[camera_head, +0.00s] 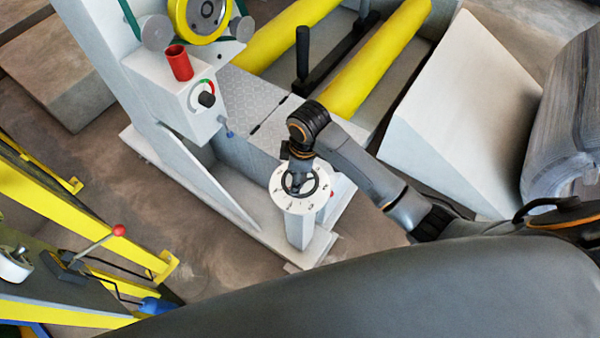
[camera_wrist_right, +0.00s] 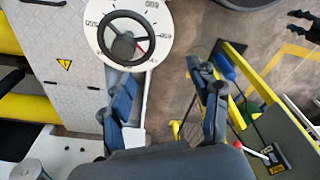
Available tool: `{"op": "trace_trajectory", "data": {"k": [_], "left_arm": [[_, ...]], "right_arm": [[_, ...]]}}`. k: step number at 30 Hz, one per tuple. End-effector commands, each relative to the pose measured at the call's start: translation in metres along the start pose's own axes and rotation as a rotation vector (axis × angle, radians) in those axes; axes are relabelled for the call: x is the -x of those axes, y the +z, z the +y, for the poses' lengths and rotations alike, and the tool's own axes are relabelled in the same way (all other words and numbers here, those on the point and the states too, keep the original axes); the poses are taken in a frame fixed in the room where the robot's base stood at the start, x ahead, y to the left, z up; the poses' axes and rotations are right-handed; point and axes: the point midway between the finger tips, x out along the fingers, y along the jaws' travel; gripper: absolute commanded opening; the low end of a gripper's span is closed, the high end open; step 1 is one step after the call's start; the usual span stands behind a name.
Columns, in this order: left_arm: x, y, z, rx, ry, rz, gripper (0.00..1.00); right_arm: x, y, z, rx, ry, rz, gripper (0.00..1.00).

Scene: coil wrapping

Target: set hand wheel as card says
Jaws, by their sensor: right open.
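The hand wheel (camera_head: 312,187) is a dark ring with spokes on a white round dial with printed marks, on top of a white post. In the right wrist view the hand wheel (camera_wrist_right: 143,26) shows a red mark toward its lower right; the dial print is too small to read surely. My right gripper (camera_head: 299,168) is over the wheel in the head view and covers part of it. In the wrist view my right gripper (camera_wrist_right: 164,78) is open and empty, with the wheel beyond and left of its fingertips. I cannot make out a card. My left gripper is out of view.
A white machine panel with a red cylinder (camera_head: 179,63) and black knob (camera_head: 207,99) stands left of the post. Yellow rollers (camera_head: 375,60) lie behind. A white wedge (camera_head: 462,110) and grey coil (camera_head: 566,120) are right. A yellow-framed cart (camera_head: 60,205) is at left.

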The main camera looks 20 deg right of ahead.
Motion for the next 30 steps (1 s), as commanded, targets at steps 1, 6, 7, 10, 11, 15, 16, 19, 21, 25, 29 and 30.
{"op": "trace_trajectory", "data": {"k": [1,6,7,10,11,15,16,19,21,25,29,30], "left_arm": [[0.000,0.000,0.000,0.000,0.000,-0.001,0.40],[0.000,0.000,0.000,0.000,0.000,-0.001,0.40],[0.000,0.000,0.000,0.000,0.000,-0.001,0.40],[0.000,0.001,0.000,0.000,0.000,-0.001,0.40],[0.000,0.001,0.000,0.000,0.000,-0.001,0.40],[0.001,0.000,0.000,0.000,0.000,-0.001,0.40],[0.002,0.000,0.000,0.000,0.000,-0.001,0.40],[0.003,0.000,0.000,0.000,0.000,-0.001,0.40],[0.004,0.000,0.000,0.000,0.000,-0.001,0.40],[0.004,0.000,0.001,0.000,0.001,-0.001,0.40],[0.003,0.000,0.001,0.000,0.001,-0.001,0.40],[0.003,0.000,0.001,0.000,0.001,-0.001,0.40]], "right_arm": [[0.005,-0.002,0.019,0.046,0.001,-0.028,0.61],[0.018,-0.003,0.055,0.154,-0.017,-0.093,0.61],[0.019,-0.002,0.058,0.163,-0.020,-0.099,0.61],[0.022,-0.002,0.066,0.184,-0.025,-0.114,0.61],[0.021,-0.001,0.066,0.186,-0.027,-0.115,0.61],[0.009,0.000,0.066,0.188,-0.030,-0.116,0.61],[0.004,0.001,0.066,0.187,-0.030,-0.116,0.61],[-0.015,0.003,0.065,0.185,-0.032,-0.117,0.61],[-0.030,0.005,0.065,0.186,-0.031,-0.117,0.61],[-0.059,0.008,0.064,0.185,-0.031,-0.116,0.61],[-0.084,0.011,0.064,0.185,-0.029,-0.115,0.61],[-0.091,0.012,0.064,0.185,-0.029,-0.116,0.61]]}}
